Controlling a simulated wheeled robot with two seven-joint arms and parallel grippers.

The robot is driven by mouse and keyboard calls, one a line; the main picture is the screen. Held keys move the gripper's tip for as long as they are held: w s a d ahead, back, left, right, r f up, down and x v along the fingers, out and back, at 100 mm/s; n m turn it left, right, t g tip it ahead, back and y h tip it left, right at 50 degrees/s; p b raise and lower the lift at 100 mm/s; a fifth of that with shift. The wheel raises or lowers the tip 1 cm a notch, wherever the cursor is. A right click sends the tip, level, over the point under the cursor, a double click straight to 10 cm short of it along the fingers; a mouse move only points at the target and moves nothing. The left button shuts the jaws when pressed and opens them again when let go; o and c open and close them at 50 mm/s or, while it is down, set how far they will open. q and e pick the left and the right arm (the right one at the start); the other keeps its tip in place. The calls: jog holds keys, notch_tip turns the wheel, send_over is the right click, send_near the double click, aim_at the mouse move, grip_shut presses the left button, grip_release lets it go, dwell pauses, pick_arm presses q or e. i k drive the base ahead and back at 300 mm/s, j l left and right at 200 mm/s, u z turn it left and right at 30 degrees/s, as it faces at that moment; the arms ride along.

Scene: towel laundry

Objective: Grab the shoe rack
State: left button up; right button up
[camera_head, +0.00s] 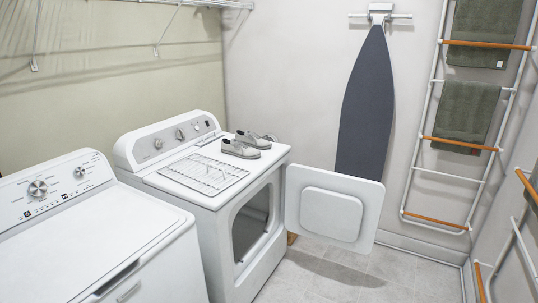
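The shoe rack (203,173) looks like a flat wire rack lying on top of the dryer (166,185). A pair of grey shoes (240,149) with light soles sits on the dryer top, just behind and to the right of the rack, apart from most of it. The dryer's front door (333,208) hangs open to the right, and its drum opening shows dark. Neither of my grippers is in view.
A washer (95,235) with its lid down stands at the front left. An ironing board (367,105) hangs on the back wall. A ladder rack (421,138) with green towels (467,117) leans at the right. The tiled floor (350,272) in front of the dryer is clear.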

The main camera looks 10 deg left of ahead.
aim_at(202, 166)
jog(key=i+l+u, duration=0.15)
jog(key=i, duration=0.35)
jog(key=i+l+u, duration=0.15)
jog(key=i, duration=0.35)
jog(key=i+l+u, duration=0.15)
jog(key=i, duration=0.3)
